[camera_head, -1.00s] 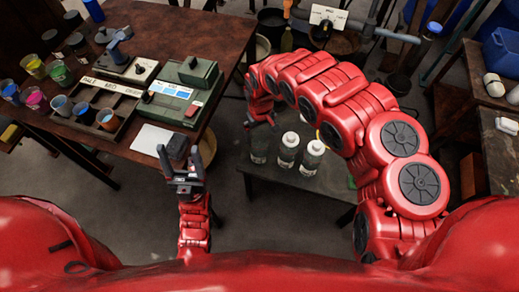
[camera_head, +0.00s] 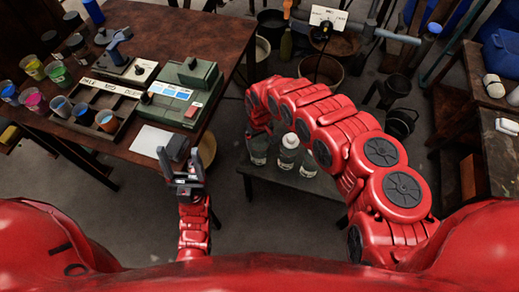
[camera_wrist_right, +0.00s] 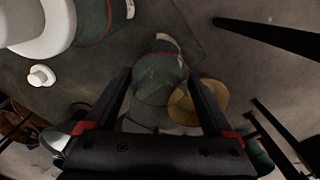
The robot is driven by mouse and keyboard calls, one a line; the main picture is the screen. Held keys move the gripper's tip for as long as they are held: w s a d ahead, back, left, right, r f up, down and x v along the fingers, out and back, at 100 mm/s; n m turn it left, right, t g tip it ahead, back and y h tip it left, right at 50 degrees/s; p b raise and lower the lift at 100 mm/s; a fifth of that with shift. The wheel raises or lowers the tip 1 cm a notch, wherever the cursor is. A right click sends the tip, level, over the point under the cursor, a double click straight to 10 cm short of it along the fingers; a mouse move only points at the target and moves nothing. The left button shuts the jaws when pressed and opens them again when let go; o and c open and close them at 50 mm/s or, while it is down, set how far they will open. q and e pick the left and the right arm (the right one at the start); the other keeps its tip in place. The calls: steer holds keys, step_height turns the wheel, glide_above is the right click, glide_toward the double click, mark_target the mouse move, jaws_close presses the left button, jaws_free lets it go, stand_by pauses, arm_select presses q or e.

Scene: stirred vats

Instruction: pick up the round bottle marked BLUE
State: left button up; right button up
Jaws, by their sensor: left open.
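Three round bottles with pale labels stand on the low dark table (camera_head: 300,185): the left one (camera_head: 258,152), the middle one with a white cap (camera_head: 289,150), and the right one (camera_head: 308,165), partly covered by my right arm. I cannot read which is marked BLUE. My left gripper (camera_head: 183,165) is open and empty beside the brown table.
A white-capped bottle (camera_wrist_right: 90,22) is close at the upper left of the right wrist view. The brown table (camera_head: 215,30) holds cups, a tray (camera_head: 125,105) and a green device (camera_head: 185,85). Buckets (camera_head: 400,122) stand on the floor behind.

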jaws_close()
steer(key=shift+r, duration=0.1)
stand_by(0.3)
